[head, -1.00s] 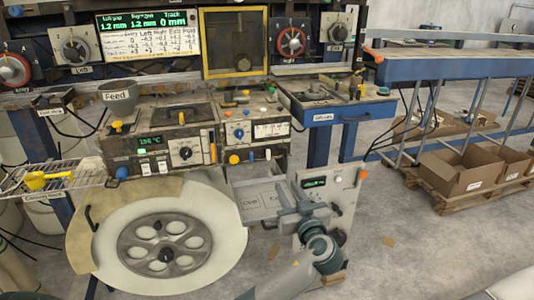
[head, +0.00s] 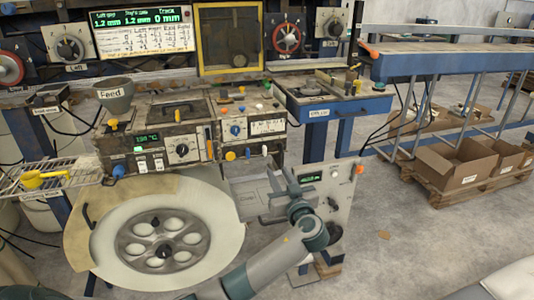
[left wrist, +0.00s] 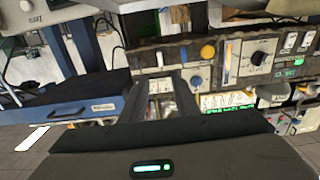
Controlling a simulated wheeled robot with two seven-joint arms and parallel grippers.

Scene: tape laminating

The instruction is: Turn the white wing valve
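The machine front (head: 160,160) has a row of small coloured handles along its lower edge. In the left wrist view, the yellow knob (left wrist: 208,51) and blue knob (left wrist: 197,82) show beyond the fingers. My left gripper (head: 281,179) is below and right of this row, apart from it. In the left wrist view its two fingers (left wrist: 162,88) stand apart with nothing between them. My right gripper is out of view.
A grey control box (head: 325,195) stands close behind and right of my left gripper. A large white spoked reel (head: 110,235) is to the left. Open floor (head: 410,240) lies to the right.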

